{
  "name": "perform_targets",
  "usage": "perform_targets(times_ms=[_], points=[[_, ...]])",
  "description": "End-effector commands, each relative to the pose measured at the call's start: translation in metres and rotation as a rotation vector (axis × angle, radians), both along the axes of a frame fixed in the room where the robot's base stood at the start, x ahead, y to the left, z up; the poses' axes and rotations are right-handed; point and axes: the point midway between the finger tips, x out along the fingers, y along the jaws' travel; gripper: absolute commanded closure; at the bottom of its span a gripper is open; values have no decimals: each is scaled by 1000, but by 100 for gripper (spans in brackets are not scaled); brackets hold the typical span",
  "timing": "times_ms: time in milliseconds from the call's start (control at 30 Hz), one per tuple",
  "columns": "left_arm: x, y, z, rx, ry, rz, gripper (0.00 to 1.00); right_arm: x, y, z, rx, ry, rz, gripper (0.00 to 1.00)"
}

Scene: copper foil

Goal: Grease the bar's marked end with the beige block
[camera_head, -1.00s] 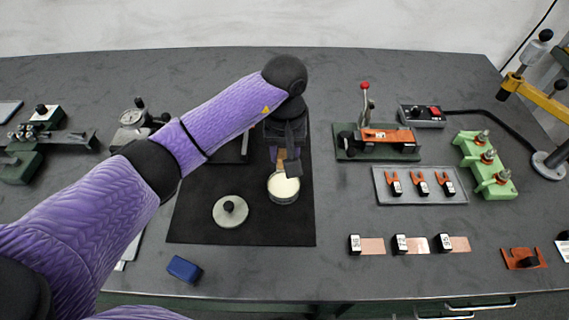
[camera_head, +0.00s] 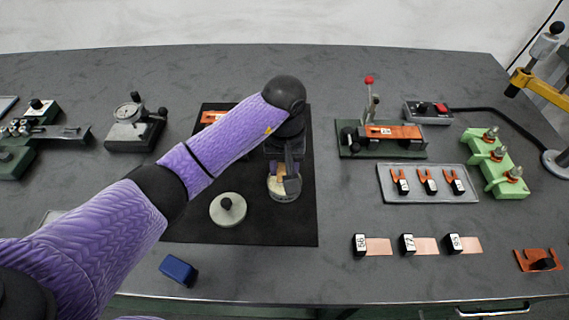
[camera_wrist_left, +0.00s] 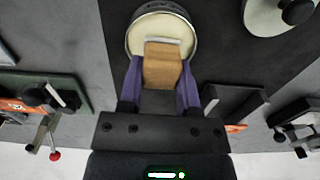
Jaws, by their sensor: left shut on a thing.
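My left gripper (camera_head: 284,180) is shut on the beige block (camera_wrist_left: 163,70) and points down over the open round tin of cream-coloured grease (camera_head: 284,196). In the left wrist view the block sits between the two purple fingers, its pale far end over or in the tin (camera_wrist_left: 137,42); I cannot tell how deep it reaches. An orange-copper piece (camera_head: 212,117), probably the bar, shows at the back left of the black mat, mostly hidden by my left arm. Its marked end cannot be made out. My right gripper is not in view.
The tin's round lid (camera_head: 228,210) with a black knob lies left of the tin on the black mat (camera_head: 290,229). A blue block (camera_head: 179,269) lies near the front edge. A clamp fixture (camera_head: 385,138) and grey tray (camera_head: 430,197) stand right. The mat's front right is clear.

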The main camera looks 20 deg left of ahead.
Motion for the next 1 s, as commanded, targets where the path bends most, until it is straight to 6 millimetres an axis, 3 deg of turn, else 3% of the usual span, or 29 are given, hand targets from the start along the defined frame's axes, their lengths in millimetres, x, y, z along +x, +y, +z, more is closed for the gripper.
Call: perform_targets(times_ms=[1000], points=[[0, 0, -10, 0, -1, 0, 100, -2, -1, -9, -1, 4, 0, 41]])
